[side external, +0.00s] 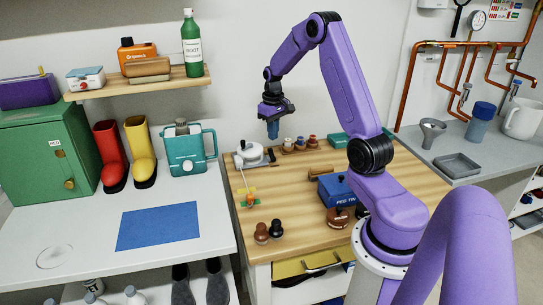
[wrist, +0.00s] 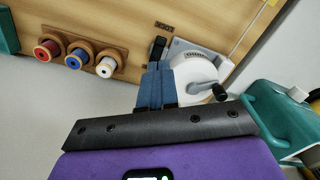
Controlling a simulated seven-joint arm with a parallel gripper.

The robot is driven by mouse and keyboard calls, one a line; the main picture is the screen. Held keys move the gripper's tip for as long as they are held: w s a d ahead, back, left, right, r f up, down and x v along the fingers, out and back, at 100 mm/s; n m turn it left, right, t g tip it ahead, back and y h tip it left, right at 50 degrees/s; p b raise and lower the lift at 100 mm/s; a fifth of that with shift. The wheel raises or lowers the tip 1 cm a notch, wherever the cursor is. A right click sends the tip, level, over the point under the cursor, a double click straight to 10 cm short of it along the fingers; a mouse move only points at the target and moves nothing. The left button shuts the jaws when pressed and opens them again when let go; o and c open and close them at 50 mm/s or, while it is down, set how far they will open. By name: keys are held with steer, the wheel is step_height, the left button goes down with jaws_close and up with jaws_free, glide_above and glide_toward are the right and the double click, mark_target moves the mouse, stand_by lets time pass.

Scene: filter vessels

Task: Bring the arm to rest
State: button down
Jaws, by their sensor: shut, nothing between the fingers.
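My gripper (side external: 272,130) is raised above the back of the wooden worktop (side external: 290,205), with its blue fingers pointing down. In the wrist view its fingers (wrist: 161,84) are together and hold nothing. In the side view they hang in the air, clear of the worktop. My arm arches up and over from its base at the right.
Below my gripper stand a white device with a crank (side external: 250,153) and a rack of spools (side external: 300,145). A blue box (side external: 335,190) lies on the worktop. A shelf (side external: 140,82) holds bottles.

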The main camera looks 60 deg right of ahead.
steer(key=s+a+r+n, duration=0.2)
steer(key=a, duration=0.6)
steer(key=s+a+r+n, duration=0.2)
steer(key=a+n, duration=0.1)
steer(key=a, duration=0.6)
steer(key=s+a+r+n, duration=0.1)
steer(key=a+r+n, duration=0.15)
steer(key=a, duration=0.55)
steer(key=s+a+r+n, duration=0.1)
steer(key=s+a+n, duration=0.3)
steer(key=s, duration=0.7)
steer(key=s+a+r+n, duration=0.1)
steer(key=s+a+n, duration=0.3)
steer(key=s, duration=0.8)
steer(key=shift+a, duration=0.5)
